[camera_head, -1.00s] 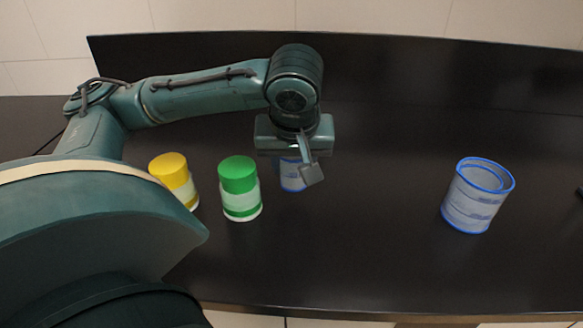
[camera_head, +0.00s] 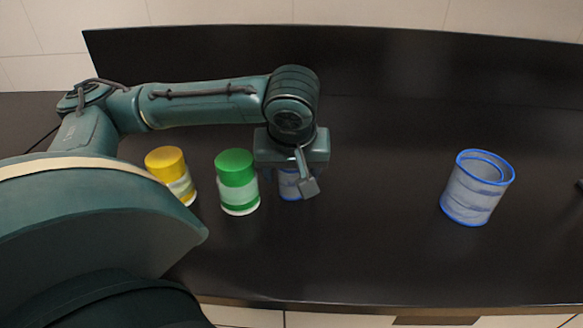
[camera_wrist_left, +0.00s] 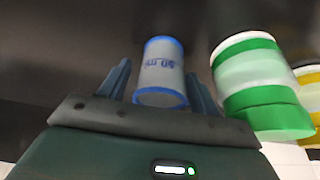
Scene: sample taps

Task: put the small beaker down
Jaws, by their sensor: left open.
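The small beaker (camera_head: 289,186), clear with blue rims, is at my left gripper (camera_head: 292,176), partly hidden by the hand and the near finger. In the left wrist view the small beaker (camera_wrist_left: 160,72) lies between the two spread fingers, with blue print on its side. The left gripper (camera_wrist_left: 161,84) is open around it, with a visible gap at the left finger. The beaker looks upright at counter level; its base contact is hard to make out. My right gripper is not clearly seen.
A green-capped jar (camera_head: 238,184) stands just left of the small beaker, and a yellow-capped jar (camera_head: 171,176) further left. A larger blue-rimmed beaker (camera_head: 476,190) stands at the right. The dark counter (camera_head: 380,200) between the beakers is clear.

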